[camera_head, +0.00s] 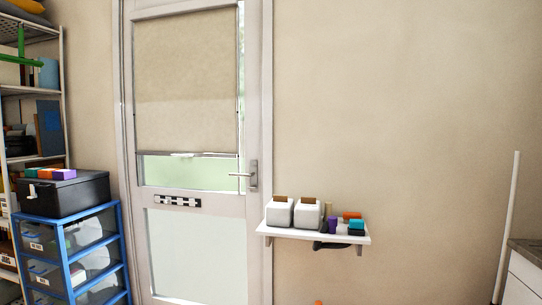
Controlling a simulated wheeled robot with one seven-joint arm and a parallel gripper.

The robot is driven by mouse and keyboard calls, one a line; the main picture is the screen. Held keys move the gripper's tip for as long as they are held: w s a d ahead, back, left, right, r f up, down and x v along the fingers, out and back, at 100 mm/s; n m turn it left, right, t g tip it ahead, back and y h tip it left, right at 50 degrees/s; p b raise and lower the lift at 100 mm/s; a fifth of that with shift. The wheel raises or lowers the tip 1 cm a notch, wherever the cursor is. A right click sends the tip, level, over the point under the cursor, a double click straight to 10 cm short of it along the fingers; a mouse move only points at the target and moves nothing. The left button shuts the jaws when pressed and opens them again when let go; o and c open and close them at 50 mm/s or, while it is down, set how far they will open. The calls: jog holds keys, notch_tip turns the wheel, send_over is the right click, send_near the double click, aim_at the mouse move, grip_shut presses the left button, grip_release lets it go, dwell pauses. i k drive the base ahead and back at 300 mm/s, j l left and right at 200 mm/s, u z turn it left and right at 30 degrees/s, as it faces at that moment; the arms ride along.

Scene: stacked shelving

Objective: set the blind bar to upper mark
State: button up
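A beige roller blind (187,80) hangs over the upper window of a white door. Its bottom bar (215,154) runs level across the glass, with a small pale tab (182,155) near the middle. Below the bar a strip of clear glass shows greenery. A black-and-white patterned strip (178,201) is on the door's middle rail, below the glass. I cannot clearly make out an upper mark beside the blind. My gripper does not show in this view.
A door handle (252,175) sticks out right of the glass. A white wall shelf (315,236) holds two white boxes and small coloured blocks. At left stand a blue drawer unit (63,235) with a black box (65,193) on top, and loaded shelving.

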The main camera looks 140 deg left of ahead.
aim_at(229, 156)
jog(key=k+j+u, duration=0.2)
jog(key=u, duration=0.45)
jog(key=k+j+u, duration=0.2)
jog(key=u, duration=0.45)
jog(key=j+u, duration=0.4)
jog(key=u, duration=0.2)
jog(key=j+u, duration=0.4)
jog(key=u, duration=0.25)
jog(key=j+u, duration=0.4)
jog(key=u, duration=0.25)
jog(key=i+j+u, duration=0.2)
jog(key=u, duration=0.45)
jog(key=i+j+u, duration=0.2)
jog(key=u, duration=0.4)
jog(key=i+j+u, duration=0.2)
jog(key=u, duration=0.45)
jog(key=i, duration=0.05)
